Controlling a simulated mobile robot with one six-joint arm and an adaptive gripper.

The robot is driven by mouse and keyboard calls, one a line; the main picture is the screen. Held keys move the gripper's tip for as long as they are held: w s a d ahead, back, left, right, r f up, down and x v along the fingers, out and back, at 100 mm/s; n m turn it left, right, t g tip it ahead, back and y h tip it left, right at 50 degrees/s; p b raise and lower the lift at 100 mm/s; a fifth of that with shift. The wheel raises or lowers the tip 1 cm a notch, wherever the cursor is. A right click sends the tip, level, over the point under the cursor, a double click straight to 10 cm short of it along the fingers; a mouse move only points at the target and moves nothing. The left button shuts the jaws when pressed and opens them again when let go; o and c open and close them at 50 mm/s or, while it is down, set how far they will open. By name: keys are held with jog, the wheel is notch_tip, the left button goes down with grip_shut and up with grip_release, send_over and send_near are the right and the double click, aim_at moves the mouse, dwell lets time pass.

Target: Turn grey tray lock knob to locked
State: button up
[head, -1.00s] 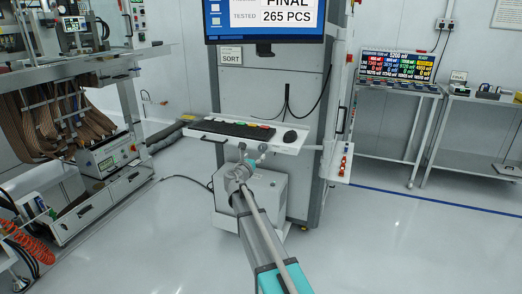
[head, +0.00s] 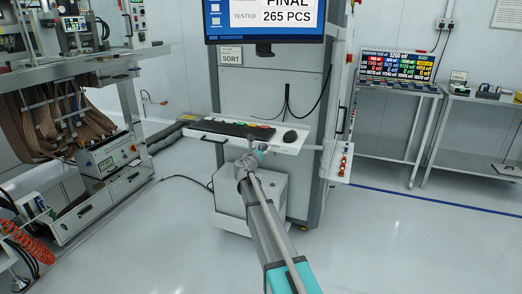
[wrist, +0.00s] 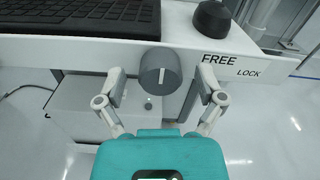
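The grey tray lock knob (wrist: 160,71) is on the front edge of the white tray (wrist: 70,50) in the wrist view. A pale line on its face stands nearly upright. The words FREE and LOCK are printed on the tray edge to its right. My gripper (wrist: 161,77) is open, with one finger at each side of the knob and a visible gap on both sides. In the head view my gripper (head: 258,149) is at the front of the tray (head: 290,146), and I cannot make out the knob there.
A small panel with red parts (head: 344,160) is to the right. The floor in front is clear.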

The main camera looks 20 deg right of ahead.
jog(key=c, duration=1.1)
jog(key=shift+m, duration=0.4)
jog(key=m, duration=0.3)
jog(key=shift+m, duration=0.4)
jog(key=m, duration=1.3)
jog(key=shift+d, duration=0.1)
